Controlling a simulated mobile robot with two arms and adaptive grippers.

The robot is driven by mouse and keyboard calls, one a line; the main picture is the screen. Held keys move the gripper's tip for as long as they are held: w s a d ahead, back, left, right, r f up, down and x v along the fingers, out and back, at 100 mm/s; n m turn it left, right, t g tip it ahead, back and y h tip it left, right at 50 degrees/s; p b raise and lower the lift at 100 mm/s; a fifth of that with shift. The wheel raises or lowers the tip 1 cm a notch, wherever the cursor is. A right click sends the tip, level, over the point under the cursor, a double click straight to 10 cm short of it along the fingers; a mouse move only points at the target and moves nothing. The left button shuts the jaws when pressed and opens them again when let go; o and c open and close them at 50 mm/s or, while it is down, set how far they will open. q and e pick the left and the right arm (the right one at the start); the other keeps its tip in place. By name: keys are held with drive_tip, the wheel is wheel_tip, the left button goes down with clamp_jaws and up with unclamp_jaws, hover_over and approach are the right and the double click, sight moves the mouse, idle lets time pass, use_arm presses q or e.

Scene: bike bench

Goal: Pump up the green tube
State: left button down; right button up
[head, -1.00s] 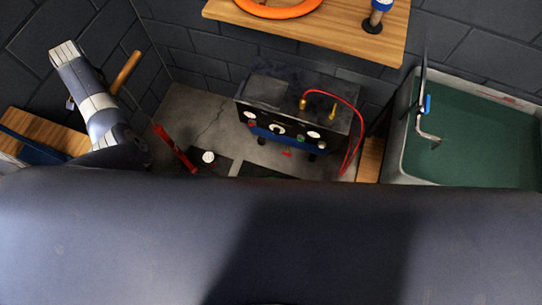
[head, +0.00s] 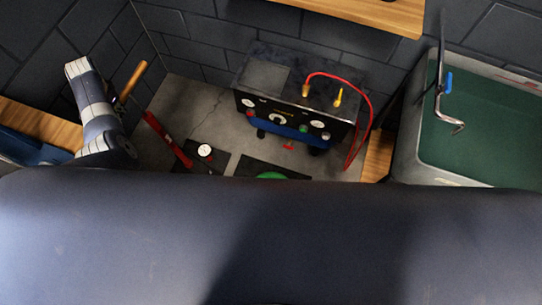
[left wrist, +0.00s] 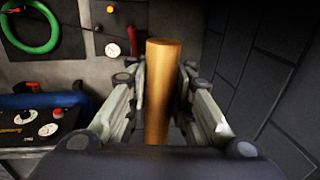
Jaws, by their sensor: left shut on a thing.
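The floor pump's red barrel (head: 168,138) stands on the floor at the left in the head view, with a round white gauge (head: 205,151) by its foot. Its wooden handle (head: 133,78) is above it; the handle also shows upright in the left wrist view (left wrist: 159,90). My left gripper (left wrist: 160,85) is shut around the handle, one finger on each side. The green tube (left wrist: 32,30) lies on a dark mat (left wrist: 70,40) on the floor; in the head view only its top edge (head: 270,175) shows. My right gripper is out of view.
A dark machine (head: 290,95) with dials and a red hose (head: 370,110) stands by the back wall. A sink (head: 480,140) is at the right. A wooden shelf (head: 370,12) is at the top. My own body hides the lower half of the head view.

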use_arm(q)
wheel_tip(320, 180, down, 10)
drive_tip(key=b, duration=0.7)
drive_tip(key=shift+d+f, duration=0.15)
drive_tip(key=shift+f, duration=0.1)
wheel_tip(320, 180, up, 21)
drive_tip(key=p, duration=2.1)
drive_tip(key=shift+f, duration=0.1)
wheel_tip(320, 180, up, 8)
drive_tip(key=r, duration=0.1)
wheel_tip(320, 180, down, 30)
drive_tip(key=b, duration=2.1)
drive_tip(key=shift+r, duration=0.2)
